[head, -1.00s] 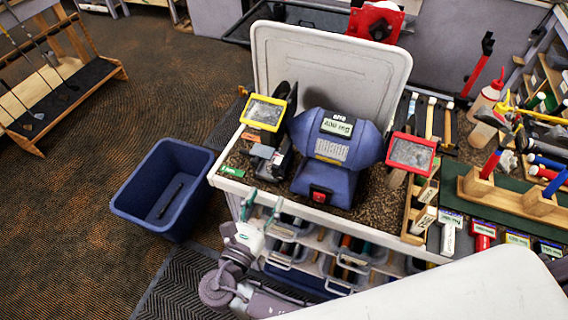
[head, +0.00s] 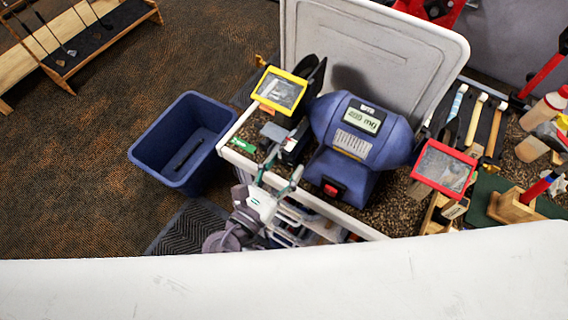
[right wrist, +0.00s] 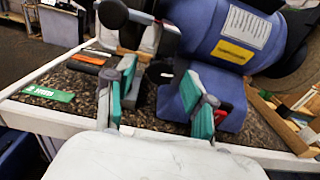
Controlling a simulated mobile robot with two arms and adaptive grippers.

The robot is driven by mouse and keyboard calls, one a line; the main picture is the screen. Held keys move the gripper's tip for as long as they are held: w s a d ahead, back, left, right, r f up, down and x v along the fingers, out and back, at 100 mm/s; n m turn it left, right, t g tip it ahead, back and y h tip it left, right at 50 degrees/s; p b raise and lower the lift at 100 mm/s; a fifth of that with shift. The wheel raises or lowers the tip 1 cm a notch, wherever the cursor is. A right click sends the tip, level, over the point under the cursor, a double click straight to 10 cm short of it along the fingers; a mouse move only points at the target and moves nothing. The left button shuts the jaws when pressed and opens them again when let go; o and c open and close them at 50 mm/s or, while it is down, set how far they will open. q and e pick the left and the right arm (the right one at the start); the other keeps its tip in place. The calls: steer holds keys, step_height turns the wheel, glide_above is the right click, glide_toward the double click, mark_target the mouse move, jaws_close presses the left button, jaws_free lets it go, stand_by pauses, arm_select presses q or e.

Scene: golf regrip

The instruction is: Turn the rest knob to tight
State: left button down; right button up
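The blue bench grinder (head: 360,140) stands on the bench, and its body also fills the upper right wrist view (right wrist: 235,35). A black round knob-like part (right wrist: 112,14) shows at the top left of that view. A dark rounded part (right wrist: 158,73) shows beyond and between my fingertips. I cannot tell for sure which is the rest knob, nor its setting. My right gripper (head: 283,166) is at the bench's front left edge, before the grinder's left side. Its green-padded fingers (right wrist: 158,95) are spread, with nothing held between them. My left gripper is not in view.
A yellow-framed shield (head: 280,91) and a red-framed shield (head: 443,168) flank the grinder. A green label (head: 242,145) is on the bench's front left. A blue bin (head: 148,150) stands on the floor at left. Hammers and bottles crowd the right. A white panel (head: 350,30) stands behind.

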jaws_close()
steer(key=shift+m, duration=2.2)
steer(key=shift+o, duration=0.8)
jaws_free()
steer(key=shift+w, duration=0.1)
